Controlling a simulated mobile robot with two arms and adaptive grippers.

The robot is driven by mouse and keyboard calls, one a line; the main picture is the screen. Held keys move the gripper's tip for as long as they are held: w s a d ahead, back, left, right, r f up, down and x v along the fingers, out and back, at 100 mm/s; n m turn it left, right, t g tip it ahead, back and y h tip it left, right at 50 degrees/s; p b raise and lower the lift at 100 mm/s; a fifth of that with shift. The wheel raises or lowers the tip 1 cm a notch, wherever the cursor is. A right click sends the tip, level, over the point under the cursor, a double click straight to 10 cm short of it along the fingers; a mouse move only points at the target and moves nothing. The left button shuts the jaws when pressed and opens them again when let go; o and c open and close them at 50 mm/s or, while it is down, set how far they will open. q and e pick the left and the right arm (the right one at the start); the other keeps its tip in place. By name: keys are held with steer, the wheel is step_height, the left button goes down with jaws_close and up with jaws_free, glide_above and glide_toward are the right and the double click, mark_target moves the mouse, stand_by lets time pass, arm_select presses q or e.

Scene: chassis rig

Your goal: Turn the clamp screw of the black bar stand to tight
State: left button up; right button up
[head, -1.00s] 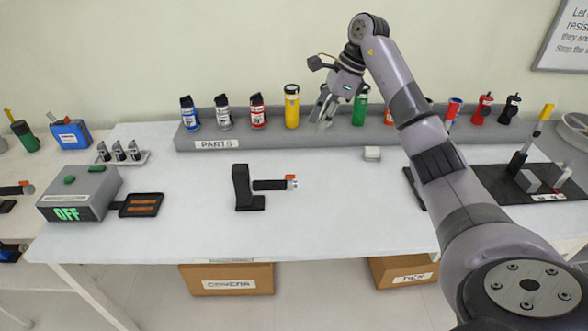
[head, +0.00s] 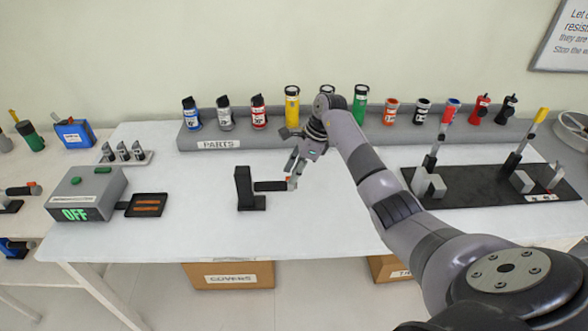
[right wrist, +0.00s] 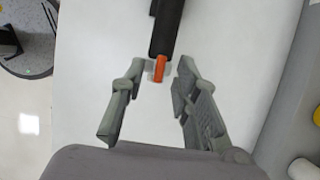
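The black bar stand (head: 244,190) stands upright on the white table, left of centre in the head view. Its black bar (head: 269,186) points right and also shows at the top of the right wrist view (right wrist: 166,32). The orange handle of the clamp screw (right wrist: 159,68) is at the bar's end. My right gripper (head: 291,178) is at that end; in the right wrist view its fingers (right wrist: 160,74) are open, one on each side of the orange handle, with gaps visible. In the head view the fingers partly hide the screw. My left gripper is not in view.
A grey parts rack (head: 300,138) with several bottles runs along the back. A grey box reading OFF (head: 85,193) stands left, with a black pad (head: 146,204) beside it. A black mat (head: 480,192) with levers lies right. The table front is clear.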

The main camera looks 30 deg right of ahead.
steer(key=shift+f, duration=0.15)
steer(key=shift+c, duration=0.3)
jaws_close()
